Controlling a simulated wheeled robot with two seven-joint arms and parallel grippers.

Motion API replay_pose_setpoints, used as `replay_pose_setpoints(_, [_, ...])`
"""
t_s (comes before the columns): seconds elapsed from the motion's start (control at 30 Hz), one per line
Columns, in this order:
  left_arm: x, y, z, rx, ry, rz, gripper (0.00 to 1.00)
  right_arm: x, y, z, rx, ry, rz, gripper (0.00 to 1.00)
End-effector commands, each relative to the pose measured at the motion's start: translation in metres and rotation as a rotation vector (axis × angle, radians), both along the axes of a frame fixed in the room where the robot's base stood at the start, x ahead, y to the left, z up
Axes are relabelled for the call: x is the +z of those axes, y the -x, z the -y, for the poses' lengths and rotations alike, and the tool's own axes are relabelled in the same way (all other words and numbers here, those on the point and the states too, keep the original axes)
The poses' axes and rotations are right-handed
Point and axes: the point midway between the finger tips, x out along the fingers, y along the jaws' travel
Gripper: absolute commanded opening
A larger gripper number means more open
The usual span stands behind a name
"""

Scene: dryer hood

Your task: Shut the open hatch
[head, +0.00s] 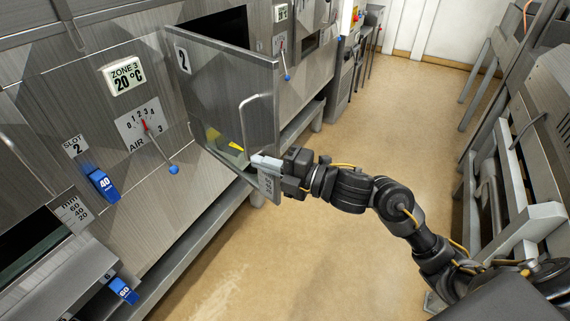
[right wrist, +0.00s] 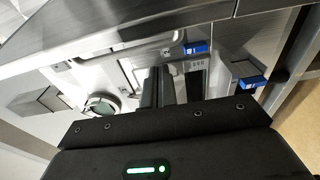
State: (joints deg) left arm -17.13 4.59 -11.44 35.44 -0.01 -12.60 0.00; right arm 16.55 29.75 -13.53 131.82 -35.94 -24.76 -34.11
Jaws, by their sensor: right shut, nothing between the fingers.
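The open hatch (head: 222,85) is a grey metal panel marked 2 in the head view. It stands swung out from the dryer wall, with a dark opening (head: 220,25) behind it. A thin bar handle (head: 242,118) is on its face near the outer edge. My right gripper (head: 258,165) is at the hatch's lower outer corner, by the handle's lower end, and overlaps it in the picture. Contact cannot be told. Its fingers also show in the right wrist view (right wrist: 166,88), close together and holding nothing. My left gripper is not in view.
The dryer wall carries an air lever with a blue knob (head: 173,169), a blue slot tag (head: 103,184) and a zone 3 display (head: 124,76). A ledge (head: 190,240) runs along its foot. Tan floor (head: 330,250) lies open to the right, with grey machinery (head: 540,150) beyond.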

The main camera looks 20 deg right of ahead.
Motion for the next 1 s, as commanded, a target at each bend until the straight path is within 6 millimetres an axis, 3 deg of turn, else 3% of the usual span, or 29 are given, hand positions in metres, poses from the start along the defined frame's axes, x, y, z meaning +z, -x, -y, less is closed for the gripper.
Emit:
replay_pose_setpoints(0.03, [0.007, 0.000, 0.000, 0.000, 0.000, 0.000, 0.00, 0.002, -0.005, 0.013, -0.011, 0.008, -0.004, 0.00])
replay_pose_setpoints(0.1, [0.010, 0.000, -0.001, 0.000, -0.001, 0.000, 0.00, 0.001, -0.008, 0.021, -0.009, 0.007, -0.003, 0.00])
replay_pose_setpoints(0.3, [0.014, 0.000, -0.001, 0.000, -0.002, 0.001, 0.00, 0.000, -0.014, 0.035, -0.008, 0.006, -0.001, 0.00])
replay_pose_setpoints(0.77, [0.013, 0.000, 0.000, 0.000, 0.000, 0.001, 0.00, -0.001, -0.015, 0.037, -0.006, 0.004, 0.000, 0.00])
replay_pose_setpoints(1.0, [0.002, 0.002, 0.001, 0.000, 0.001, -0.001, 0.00, -0.003, -0.025, 0.043, 0.011, 0.006, 0.002, 0.00])
